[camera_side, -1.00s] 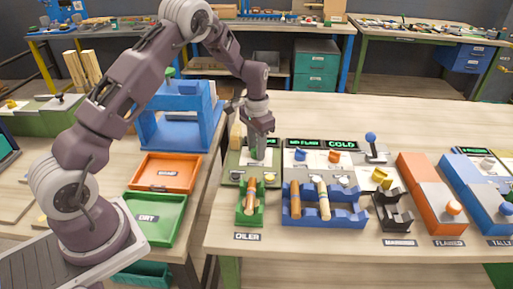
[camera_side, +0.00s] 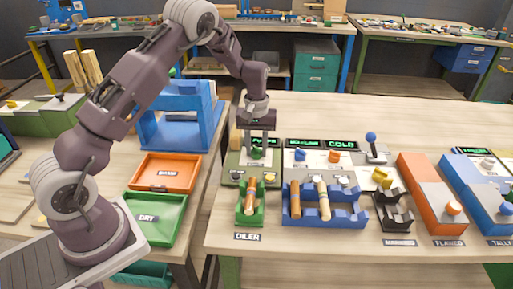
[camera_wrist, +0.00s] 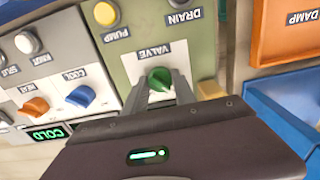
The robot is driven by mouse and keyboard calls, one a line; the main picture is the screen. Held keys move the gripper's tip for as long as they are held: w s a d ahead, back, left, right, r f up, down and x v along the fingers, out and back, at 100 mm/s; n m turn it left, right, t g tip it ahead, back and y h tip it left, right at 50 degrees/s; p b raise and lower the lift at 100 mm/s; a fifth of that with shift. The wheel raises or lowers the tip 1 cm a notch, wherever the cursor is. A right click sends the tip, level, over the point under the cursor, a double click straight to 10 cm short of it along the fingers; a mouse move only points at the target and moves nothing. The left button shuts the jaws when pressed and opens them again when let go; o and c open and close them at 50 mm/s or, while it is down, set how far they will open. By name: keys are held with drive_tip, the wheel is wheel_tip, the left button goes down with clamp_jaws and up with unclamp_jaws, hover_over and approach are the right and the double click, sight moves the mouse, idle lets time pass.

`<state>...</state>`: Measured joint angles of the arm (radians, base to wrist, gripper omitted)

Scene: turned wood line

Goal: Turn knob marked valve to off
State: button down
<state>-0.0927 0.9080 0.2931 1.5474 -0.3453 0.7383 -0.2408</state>
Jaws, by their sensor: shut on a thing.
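The green knob (camera_wrist: 160,79) marked VALVE sits on a white plate on the grey-green panel (camera_wrist: 200,40) in the wrist view. My gripper (camera_wrist: 166,84) is shut on this knob, with one finger on each side of it. In the side view my gripper (camera_side: 258,150) stands over the panel (camera_side: 236,160), and the green knob (camera_side: 257,153) shows small between the fingers. The marks around the knob are hidden or too small to read, so its setting cannot be told.
PUMP button (camera_wrist: 106,14) and a DRAIN button sit on the same panel. Beside it are the blue COOL knob (camera_wrist: 81,96) and the orange HEAT knob (camera_wrist: 36,106). A green oiler rack (camera_side: 250,213) and a blue rack (camera_side: 345,216) hold turned wood pieces in front.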

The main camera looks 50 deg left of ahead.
sight(257, 148)
drive_tip(key=shift+r+n, duration=0.1)
drive_tip(key=shift+n, duration=0.4)
drive_tip(key=shift+w, duration=0.1)
drive_tip(key=c, duration=1)
unclamp_jaws()
wheel_tip(257, 148, up, 7)
